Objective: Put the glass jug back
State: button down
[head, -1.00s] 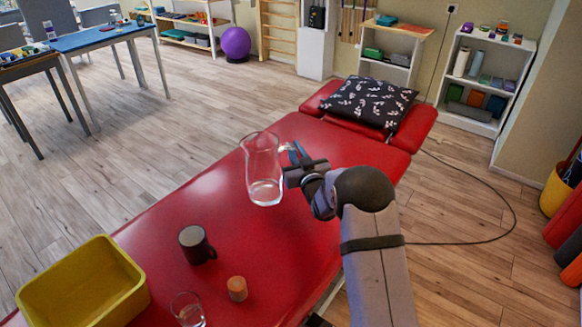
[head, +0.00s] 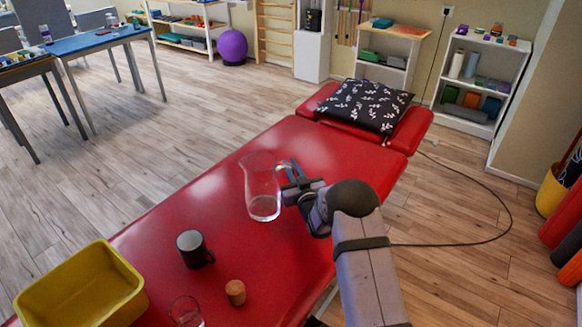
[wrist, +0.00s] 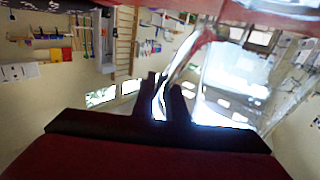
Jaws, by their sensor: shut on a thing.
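The clear glass jug (head: 262,190) is upright over the middle of the red treatment table (head: 310,150). I cannot tell whether its base touches the table. My gripper (head: 287,178) is at the jug's right side, shut on its handle. In the wrist view the dark fingers (wrist: 168,95) close around the handle, and the clear glass (wrist: 235,85) fills the right side. The jug looks empty.
A dark mug (head: 192,248), a small orange-brown cup (head: 235,292) and a drinking glass (head: 186,312) stand on the near part of the table. A yellow bin (head: 134,296) is at the left. A patterned pillow (head: 366,105) lies at the far end.

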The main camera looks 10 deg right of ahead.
jog(key=shift+r, duration=0.25)
jog(key=c, duration=2.2)
grip_release()
jog(key=shift+f, duration=0.35)
jog(key=o, duration=0.4)
jog(key=shift+o, duration=0.2)
jog(key=shift+s+r, duration=0.1)
jog(key=shift+r, duration=0.1)
jog(key=s+d+b, duration=0.1)
jog(key=s, duration=1)
jog(key=shift+s+d+b, duration=0.35)
jog(key=shift+s+d, duration=0.05)
jog(key=shift+f, duration=0.1)
